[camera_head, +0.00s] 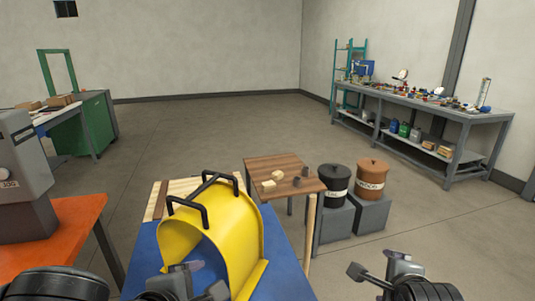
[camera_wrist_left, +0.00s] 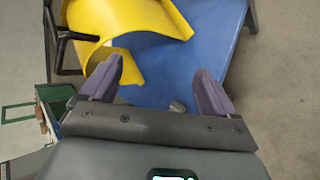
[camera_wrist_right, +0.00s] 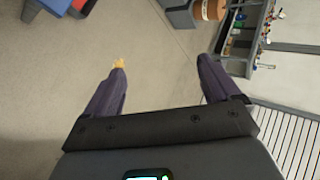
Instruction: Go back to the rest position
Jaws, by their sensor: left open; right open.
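My left gripper (camera_head: 198,279) is low in the head view, in front of the yellow curved cover (camera_head: 232,232) on the blue table. In the left wrist view its fingers (camera_wrist_left: 158,72) are spread with nothing between them; the yellow cover (camera_wrist_left: 130,18) lies beyond, apart from the fingertips as far as I can tell. My right gripper (camera_head: 376,267) is to the right of the blue table, over open floor. In the right wrist view its fingers (camera_wrist_right: 161,66) are apart and empty. A small yellow-orange thing (camera_wrist_right: 118,63) shows at its left fingertip; I cannot tell what it is.
The blue table (camera_head: 146,245) stands under the cover. A small wooden table (camera_head: 258,164) with blocks, a black bin (camera_head: 334,186) and a brown bin (camera_head: 372,178) stand beyond. An orange table (camera_head: 60,225) with a grey machine (camera_head: 22,165) is at left. Floor at right is clear.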

